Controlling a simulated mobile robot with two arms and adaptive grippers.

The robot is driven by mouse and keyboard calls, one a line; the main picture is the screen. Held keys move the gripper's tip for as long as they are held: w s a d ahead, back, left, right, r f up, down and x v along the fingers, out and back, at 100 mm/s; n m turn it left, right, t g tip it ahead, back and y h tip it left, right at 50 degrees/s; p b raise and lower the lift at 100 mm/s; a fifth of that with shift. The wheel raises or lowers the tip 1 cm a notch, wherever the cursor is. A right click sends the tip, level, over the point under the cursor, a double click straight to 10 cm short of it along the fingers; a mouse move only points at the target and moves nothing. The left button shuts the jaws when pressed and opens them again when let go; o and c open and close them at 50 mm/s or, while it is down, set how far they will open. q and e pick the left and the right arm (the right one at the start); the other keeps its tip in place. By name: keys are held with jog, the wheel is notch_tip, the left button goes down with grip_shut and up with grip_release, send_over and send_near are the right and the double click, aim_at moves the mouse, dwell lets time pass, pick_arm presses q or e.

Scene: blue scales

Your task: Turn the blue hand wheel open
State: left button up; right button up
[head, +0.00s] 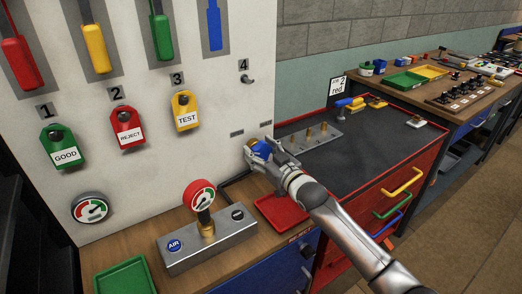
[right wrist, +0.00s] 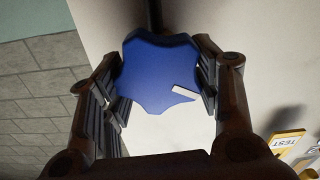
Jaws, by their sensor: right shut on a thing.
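The blue hand wheel (head: 259,149) is at the lower right of the white panel, mostly hidden by my right gripper in the head view. In the right wrist view the wheel (right wrist: 158,75) has a lobed rim and a white pointer mark on its lower right. My right gripper (head: 262,147) has its two fingers on opposite sides of the wheel and is shut on it. The fingers also show in the right wrist view (right wrist: 160,85). My left gripper is not in view.
A pressure gauge (head: 201,196) stands on a grey AIR block (head: 207,242) left of my right arm. A red tray (head: 283,212) lies beside the arm. GOOD, REJECT and TEST tags (head: 187,111) hang on the panel (head: 150,150). A dark bench top (head: 370,150) lies at the right.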

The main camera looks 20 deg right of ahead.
jog(key=shift+f, duration=0.15)
jog(key=o, duration=1)
jog(key=shift+c, duration=0.2)
jog(key=shift+o, duration=0.3)
jog(key=shift+s, duration=0.1)
jog(key=v, duration=1.1)
jog(key=shift+s, duration=0.35)
jog(key=shift+d, duration=0.15)
